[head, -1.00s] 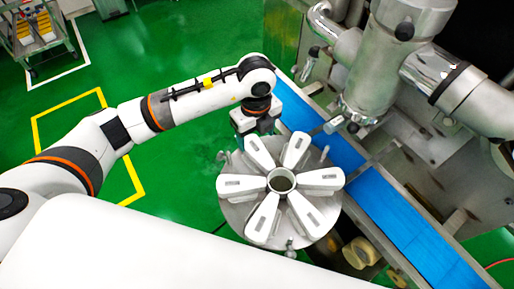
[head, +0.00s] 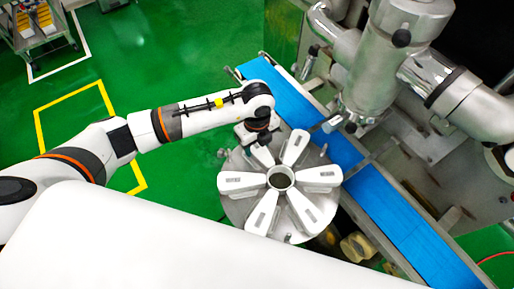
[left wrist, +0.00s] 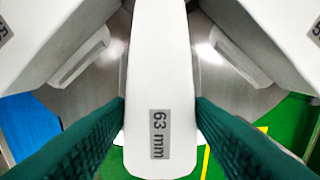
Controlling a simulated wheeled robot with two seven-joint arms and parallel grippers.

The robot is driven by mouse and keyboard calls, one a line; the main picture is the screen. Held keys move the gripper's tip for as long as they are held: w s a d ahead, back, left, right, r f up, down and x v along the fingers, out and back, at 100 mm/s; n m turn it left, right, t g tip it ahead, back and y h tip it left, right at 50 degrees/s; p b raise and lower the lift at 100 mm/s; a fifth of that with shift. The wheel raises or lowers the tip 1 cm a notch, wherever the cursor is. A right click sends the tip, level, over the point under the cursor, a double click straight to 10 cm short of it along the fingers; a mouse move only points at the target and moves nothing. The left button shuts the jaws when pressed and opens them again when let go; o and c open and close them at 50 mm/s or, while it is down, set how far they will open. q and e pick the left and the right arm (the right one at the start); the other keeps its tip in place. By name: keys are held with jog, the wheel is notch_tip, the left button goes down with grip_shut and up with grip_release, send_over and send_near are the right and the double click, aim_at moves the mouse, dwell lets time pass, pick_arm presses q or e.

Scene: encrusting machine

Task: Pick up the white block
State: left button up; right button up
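Several white wedge-shaped blocks lie in a ring on a round metal disc (head: 233,207). My left gripper (head: 259,143) points down over the block at the disc's back left and partly hides it. In the left wrist view that white block (left wrist: 158,75), labelled "63 mm", lies between the two green fingers of my left gripper (left wrist: 160,105). The fingertips are close against both its sides. I cannot tell whether they press on it. The block still rests in the ring. My right gripper is not in view.
A blue conveyor belt (head: 400,225) runs behind and right of the disc. The steel machine (head: 375,75) stands beyond it. Neighbouring blocks (head: 293,148) sit close on either side of the gripper. Green floor (head: 190,65) is clear at the left; a cart (head: 40,30) stands far left.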

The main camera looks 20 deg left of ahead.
pick_arm(q)
jog(key=c, duration=0.6)
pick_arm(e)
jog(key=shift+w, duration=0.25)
